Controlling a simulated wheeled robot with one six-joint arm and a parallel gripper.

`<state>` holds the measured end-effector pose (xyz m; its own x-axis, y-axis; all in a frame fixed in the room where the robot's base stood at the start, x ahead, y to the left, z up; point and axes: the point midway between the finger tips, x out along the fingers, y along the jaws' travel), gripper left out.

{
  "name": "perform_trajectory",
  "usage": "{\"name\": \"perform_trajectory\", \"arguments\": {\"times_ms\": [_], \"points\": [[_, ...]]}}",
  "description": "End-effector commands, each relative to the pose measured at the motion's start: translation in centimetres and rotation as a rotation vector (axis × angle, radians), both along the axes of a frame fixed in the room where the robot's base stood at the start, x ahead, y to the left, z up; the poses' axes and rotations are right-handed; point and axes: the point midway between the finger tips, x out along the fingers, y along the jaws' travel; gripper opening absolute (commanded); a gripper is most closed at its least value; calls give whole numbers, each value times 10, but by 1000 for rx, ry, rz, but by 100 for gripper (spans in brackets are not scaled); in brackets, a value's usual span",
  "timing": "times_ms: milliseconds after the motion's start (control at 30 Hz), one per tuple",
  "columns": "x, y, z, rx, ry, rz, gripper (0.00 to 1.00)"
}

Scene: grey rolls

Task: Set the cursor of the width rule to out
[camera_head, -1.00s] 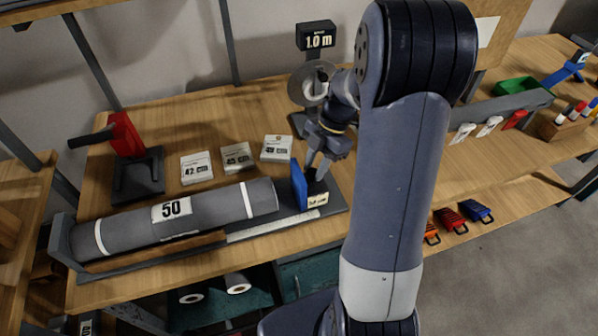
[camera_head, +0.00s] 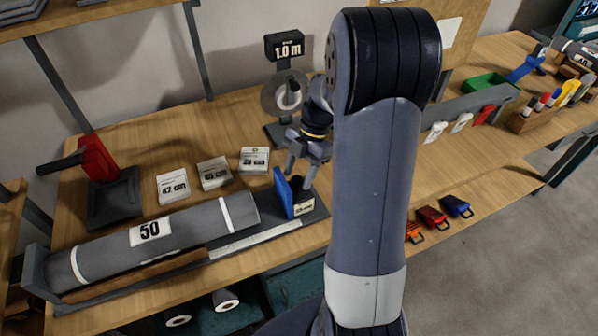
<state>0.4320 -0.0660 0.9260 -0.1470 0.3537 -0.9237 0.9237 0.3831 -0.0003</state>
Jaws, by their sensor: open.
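The width rule (camera_head: 255,243) is a pale strip on a dark bed along the front of the bench. Its cursor (camera_head: 283,193) is an upright blue plate with a dark block and a small pale label, standing just right of the roll's right end. A grey roll (camera_head: 190,228) marked 50 lies on the bed, with a narrow gap between its end and the blue plate. My gripper (camera_head: 299,176) is open, pointing down at the cursor's dark block, just right of the blue plate. I cannot tell whether the fingers touch the block.
Several white cards (camera_head: 214,173) with cm figures stand behind the roll. A red-handled device (camera_head: 100,160) is at the left, and a stand with a 1.0 m display (camera_head: 285,46) is behind my gripper. Coloured clips (camera_head: 432,217) lie on the lower shelf at the right.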

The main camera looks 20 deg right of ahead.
Motion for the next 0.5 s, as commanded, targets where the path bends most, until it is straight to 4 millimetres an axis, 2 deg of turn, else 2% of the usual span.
{"name": "perform_trajectory", "arguments": {"times_ms": [167, 500], "points": [[5, -10, 23, -2, -6, -2, 48], [14, -32, 82, -2, -3, -2, 48]]}}
